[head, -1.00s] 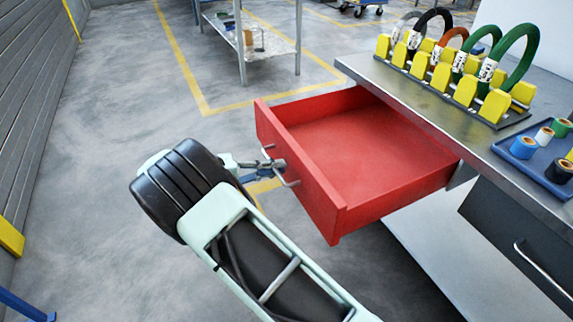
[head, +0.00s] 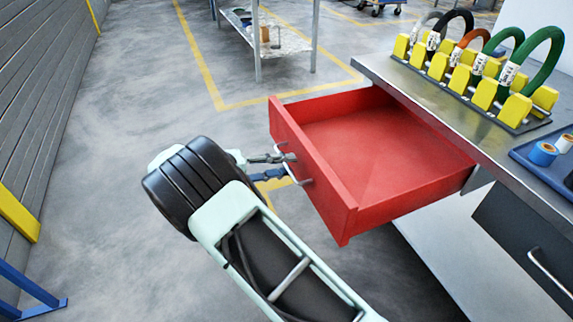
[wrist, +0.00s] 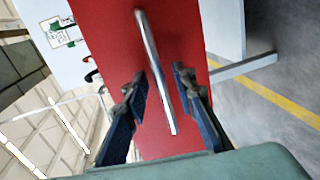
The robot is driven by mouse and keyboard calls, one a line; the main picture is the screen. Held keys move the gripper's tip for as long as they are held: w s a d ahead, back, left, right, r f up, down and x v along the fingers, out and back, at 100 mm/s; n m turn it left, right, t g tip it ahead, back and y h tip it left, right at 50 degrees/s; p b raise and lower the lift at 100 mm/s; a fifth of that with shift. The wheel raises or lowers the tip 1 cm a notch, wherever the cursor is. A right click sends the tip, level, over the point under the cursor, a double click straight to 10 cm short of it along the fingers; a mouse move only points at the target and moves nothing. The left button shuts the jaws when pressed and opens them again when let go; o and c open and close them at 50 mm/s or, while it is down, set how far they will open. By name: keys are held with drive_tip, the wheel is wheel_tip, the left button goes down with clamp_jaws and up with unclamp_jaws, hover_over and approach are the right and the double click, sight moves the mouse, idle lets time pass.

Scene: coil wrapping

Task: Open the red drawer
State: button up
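The red drawer (head: 385,160) is pulled far out from under the workbench, and its inside looks empty. Its silver bar handle (head: 295,172) is on the front panel, and it also shows in the wrist view (wrist: 156,72). My gripper (head: 285,164) is at the handle, with its fingers spread apart. In the wrist view my gripper (wrist: 160,82) has one finger on each side of the handle, with visible gaps between the fingers and the bar. The part of the handle near the fingers is partly hidden in the head view.
The workbench (head: 440,112) carries a rack (head: 465,75) of coloured coils in yellow holders and a blue tray (head: 525,150) with tape rolls. A dark drawer (head: 515,235) sits at the lower right. A metal table (head: 290,40) stands behind. The floor at left is open.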

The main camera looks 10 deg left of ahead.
drive_tip(key=v, duration=1.1)
